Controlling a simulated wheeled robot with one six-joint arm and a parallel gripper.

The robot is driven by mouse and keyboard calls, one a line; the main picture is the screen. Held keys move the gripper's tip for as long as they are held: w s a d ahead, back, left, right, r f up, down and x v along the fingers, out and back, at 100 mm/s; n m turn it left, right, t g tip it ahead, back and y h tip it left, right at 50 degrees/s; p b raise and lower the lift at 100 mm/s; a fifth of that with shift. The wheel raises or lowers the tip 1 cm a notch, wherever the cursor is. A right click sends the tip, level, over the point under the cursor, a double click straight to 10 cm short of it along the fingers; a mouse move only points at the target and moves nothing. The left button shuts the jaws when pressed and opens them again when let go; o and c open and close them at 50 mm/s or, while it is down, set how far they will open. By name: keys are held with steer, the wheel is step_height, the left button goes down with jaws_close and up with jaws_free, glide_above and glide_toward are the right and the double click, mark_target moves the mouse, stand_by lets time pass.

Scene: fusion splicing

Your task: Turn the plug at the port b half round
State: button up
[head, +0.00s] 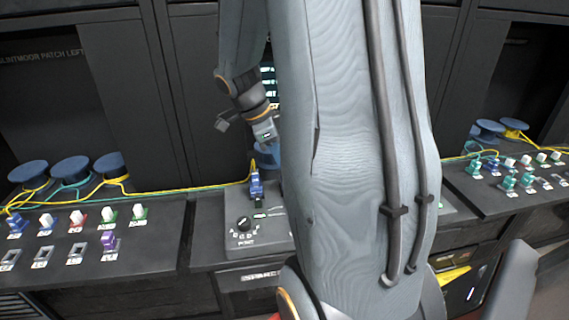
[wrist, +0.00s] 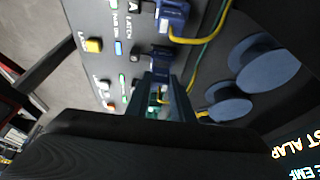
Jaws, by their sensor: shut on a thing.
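In the wrist view, my gripper (wrist: 162,98) is shut on a small pale and teal plug (wrist: 158,95), mostly hidden between the fingers. A dark blue body (wrist: 159,62), seemingly the port, lies just beyond it on the panel. Whether the plug is seated in it and how far it is turned I cannot tell. A blue plug with a yellow cable (wrist: 173,17) sits at the neighbouring spot marked A. In the head view, the wrist end of my arm (head: 264,130) points down behind my large arm link, which hides the fingertips. The blue plug (head: 256,184) shows left of that link.
A black knob (head: 244,224) is on the middle console. Left (head: 100,262) and right panels (head: 520,195) carry several plugs and ports. Blue spools (head: 72,170) stand behind the left panel. In the wrist view, spools (wrist: 262,65) and cables are close right of the fingers.

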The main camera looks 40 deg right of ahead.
steer(key=shift+f+b, duration=0.55)
stand_by(0.5)
steer(key=o, duration=1)
steer(key=shift+r, duration=0.1)
steer(key=b+v, duration=0.1)
steer(key=v, duration=0.6)
steer(key=shift+w+a+r+b, duration=0.1)
steer(key=shift+r+b, duration=0.2)
steer(key=shift+b, duration=0.1)
